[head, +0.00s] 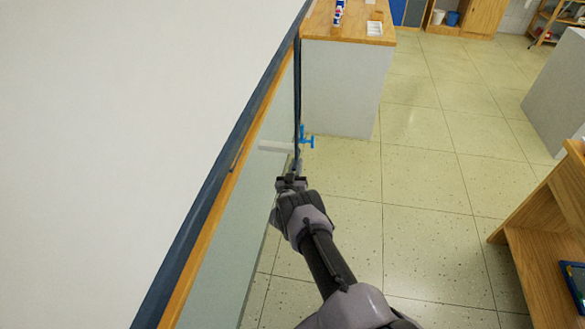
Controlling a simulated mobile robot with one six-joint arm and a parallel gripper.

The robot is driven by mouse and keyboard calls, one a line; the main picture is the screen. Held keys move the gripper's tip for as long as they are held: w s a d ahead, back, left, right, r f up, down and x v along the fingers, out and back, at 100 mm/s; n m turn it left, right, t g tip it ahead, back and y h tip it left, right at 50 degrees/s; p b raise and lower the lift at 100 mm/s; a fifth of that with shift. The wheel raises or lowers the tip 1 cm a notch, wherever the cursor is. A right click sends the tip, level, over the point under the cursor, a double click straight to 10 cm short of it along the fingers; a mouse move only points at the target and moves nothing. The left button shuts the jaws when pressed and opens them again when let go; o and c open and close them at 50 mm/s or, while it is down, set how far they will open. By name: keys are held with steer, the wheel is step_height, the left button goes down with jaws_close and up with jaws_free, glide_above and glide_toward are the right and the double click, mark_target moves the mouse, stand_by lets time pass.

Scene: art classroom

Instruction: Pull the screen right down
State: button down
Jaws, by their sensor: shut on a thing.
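The screen (130,110) is a large white sheet with a dark blue border, filling the left of the head view. Its lower border slants from the top centre to the bottom left. A thin dark cord (297,95) runs down to my gripper (291,179). My gripper is below and to the right of the screen's edge, and is shut on what looks like this cord. The fingertips are small and dark, so the exact grip is hard to make out.
A wooden strip (205,232) and a pale grey-green panel (228,240) lie along the screen's lower border. A wood-topped counter (340,85) stands ahead. A wooden shelf unit (540,245) is at the right. Tiled floor (425,150) is clear between them.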

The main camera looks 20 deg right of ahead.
steer(key=shift+s+d+f, duration=0.35)
steer(key=shift+f, duration=0.05)
steer(key=c, duration=2.1)
jaws_free()
steer(key=o, duration=0.7)
steer(key=shift+w+r, duration=0.15)
steer(key=shift+w+a, duration=0.1)
steer(key=p+v, duration=0.9)
steer(key=v, duration=0.8)
steer(key=shift+s+r, duration=0.3)
steer(key=shift+s, duration=0.15)
